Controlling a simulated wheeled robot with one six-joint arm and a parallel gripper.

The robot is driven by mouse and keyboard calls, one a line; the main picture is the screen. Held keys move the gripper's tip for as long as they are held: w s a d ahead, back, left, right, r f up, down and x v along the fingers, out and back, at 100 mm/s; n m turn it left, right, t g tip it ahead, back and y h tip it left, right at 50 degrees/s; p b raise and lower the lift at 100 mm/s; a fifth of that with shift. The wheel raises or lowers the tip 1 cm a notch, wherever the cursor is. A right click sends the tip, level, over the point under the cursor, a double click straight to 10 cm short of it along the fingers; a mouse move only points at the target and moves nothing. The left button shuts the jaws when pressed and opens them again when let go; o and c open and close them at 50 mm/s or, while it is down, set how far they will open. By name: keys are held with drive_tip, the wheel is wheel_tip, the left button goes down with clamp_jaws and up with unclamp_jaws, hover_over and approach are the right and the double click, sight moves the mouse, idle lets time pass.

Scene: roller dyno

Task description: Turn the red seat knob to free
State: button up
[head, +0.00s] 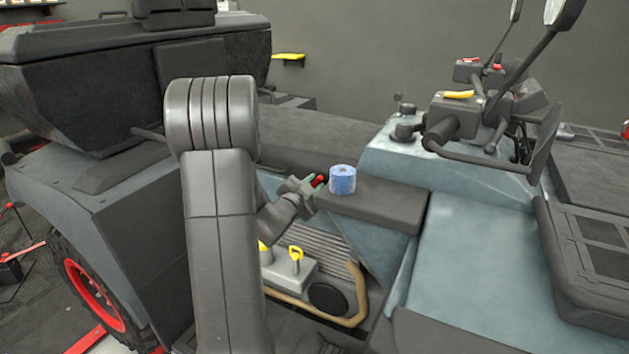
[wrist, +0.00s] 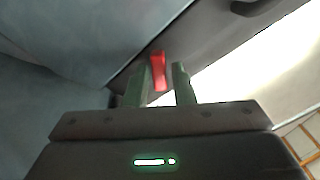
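The red seat knob (head: 319,181) is a small red piece beside the black seat, partly hidden by my gripper in the head view. In the wrist view, the red knob (wrist: 158,70) shows between and just beyond my green-grey fingers, closer to the left one. My gripper (head: 308,184) reaches in at the seat's side, close to the knob. In the wrist view, my gripper (wrist: 162,78) has its fingers apart, with a bright gap between the knob and the right finger. I cannot tell whether the left finger touches the knob.
A blue roll (head: 342,180) stands on the seat edge (head: 380,203) just right of the knob. Below are yellow-topped levers (head: 295,254) and a tan curved tube (head: 358,290). Handlebars (head: 490,115) rise at the right, and a dark cargo box (head: 90,75) stands at the left.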

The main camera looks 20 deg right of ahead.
drive_tip(key=shift+w+d, duration=0.3)
drive_tip(key=shift+c, duration=0.2)
clamp_jaws()
drive_tip(key=shift+b, duration=0.35)
drive_tip(key=shift+f+m+b, duration=0.15)
drive_tip(key=shift+m+b, duration=0.45)
drive_tip(key=shift+b, duration=0.15)
drive_tip(key=m+b, duration=0.3)
drive_tip(key=b, duration=0.1)
drive_tip(key=m+b, duration=0.3)
drive_tip(key=shift+r+m+b, duration=0.2)
drive_tip(key=shift+m+b, duration=0.15)
drive_tip(key=shift+m, duration=0.05)
